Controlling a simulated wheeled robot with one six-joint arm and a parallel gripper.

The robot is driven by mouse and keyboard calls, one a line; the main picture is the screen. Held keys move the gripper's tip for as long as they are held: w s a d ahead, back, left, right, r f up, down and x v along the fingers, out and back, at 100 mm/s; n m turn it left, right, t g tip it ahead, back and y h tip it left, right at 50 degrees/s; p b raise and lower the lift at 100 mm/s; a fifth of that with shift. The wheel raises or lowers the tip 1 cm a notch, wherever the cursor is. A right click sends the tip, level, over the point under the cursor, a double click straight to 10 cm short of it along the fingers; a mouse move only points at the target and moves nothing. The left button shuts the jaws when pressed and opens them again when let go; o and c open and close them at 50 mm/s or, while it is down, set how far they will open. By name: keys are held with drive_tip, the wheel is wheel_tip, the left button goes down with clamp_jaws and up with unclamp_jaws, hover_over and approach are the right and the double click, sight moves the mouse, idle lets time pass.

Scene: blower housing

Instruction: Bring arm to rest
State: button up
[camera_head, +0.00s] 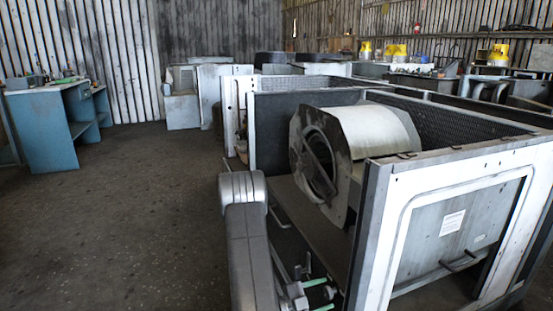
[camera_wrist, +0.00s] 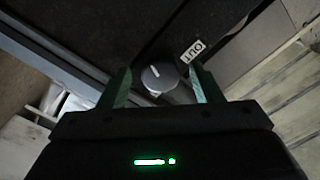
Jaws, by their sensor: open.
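My arm (camera_head: 246,235) reaches down at the lower middle of the head view, beside the open front of the blower housing (camera_head: 374,235). My gripper (camera_head: 320,295) shows low in that view, partly cut off by the bottom edge, with green fingertips pointing right. In the wrist view my gripper (camera_wrist: 163,88) is open, its green fingers apart. A round grey knob (camera_wrist: 160,77) with a white mark lies in line with the gap, and I cannot tell how far beyond the fingertips it is. A small white label with upside-down letters (camera_wrist: 191,50) is next to it.
A drum-shaped blower (camera_head: 365,135) sits inside the housing. The housing's white frame stands close right of my arm. Open floor (camera_head: 120,220) lies to the left. A blue bench (camera_head: 55,125) is at the far left, and yellow-topped items (camera_head: 397,52) stand at the back right.

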drive_tip(key=n+p, duration=0.6)
drive_tip(key=shift+s+r+n+p, duration=0.1)
drive_tip(key=shift+r+n+p, duration=0.1)
drive_tip(key=shift+n+p, duration=0.15)
drive_tip(key=shift+f+n+p, duration=0.1)
drive_tip(key=shift+n+p, duration=0.85)
drive_tip(key=shift+f+n, duration=0.15)
drive_tip(key=shift+n, duration=0.25)
drive_tip(key=shift+s+d, duration=0.1)
